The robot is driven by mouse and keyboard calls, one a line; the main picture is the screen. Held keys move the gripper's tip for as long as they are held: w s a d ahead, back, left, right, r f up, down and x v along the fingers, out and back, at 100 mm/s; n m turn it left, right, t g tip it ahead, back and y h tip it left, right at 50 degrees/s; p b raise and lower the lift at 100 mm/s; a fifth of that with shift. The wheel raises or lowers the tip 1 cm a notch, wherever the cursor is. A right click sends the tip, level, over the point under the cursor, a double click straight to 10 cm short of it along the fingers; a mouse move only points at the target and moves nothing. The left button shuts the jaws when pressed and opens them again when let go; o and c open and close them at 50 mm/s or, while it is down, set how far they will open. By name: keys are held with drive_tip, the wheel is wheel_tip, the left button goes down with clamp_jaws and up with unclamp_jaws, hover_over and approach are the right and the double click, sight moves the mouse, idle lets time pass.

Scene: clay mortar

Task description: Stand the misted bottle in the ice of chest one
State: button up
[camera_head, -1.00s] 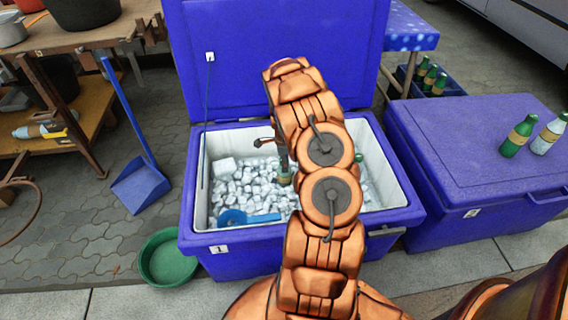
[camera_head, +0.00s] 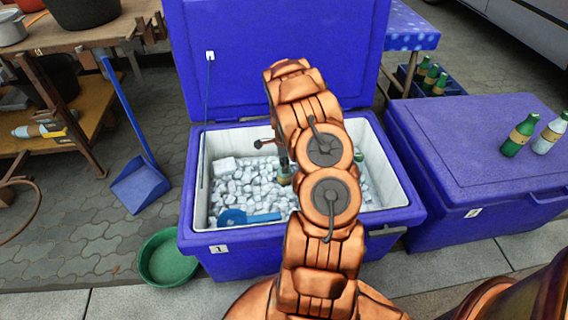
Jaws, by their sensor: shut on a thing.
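Chest one (camera_head: 226,248) is a blue chest with its lid up, a white inner wall and a "1" tag on its front. White ice cubes (camera_head: 238,184) fill its bottom. My gripper (camera_head: 284,164), partly hidden by my arm, is inside the chest, shut on a bottle (camera_head: 284,179) with a tan label. The bottle looks about upright, with its low end at the ice; I cannot tell how deep it sits or whether it is misted. A whitish, frosted-looking bottle (camera_head: 549,134) stands on the closed chest at right, beside a clear green bottle (camera_head: 518,137).
A blue scoop (camera_head: 240,217) lies on the ice at front left. A bit of green (camera_head: 358,157) shows beside my arm. A closed blue chest (camera_head: 470,170) stands right. A green basin (camera_head: 166,258) and blue dustpan (camera_head: 140,186) are left. A crate of bottles (camera_head: 450,88) is behind.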

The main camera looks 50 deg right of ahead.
drive_tip(key=shift+f, duration=0.1)
drive_tip(key=o, duration=1.2)
drive_tip(key=shift+o, duration=0.5)
drive_tip(key=o, duration=0.4)
wheel_tip(320, 180, up, 27)
drive_tip(key=p, duration=0.7)
idle(0.7)
idle(0.7)
drive_tip(key=shift+a, duration=0.1)
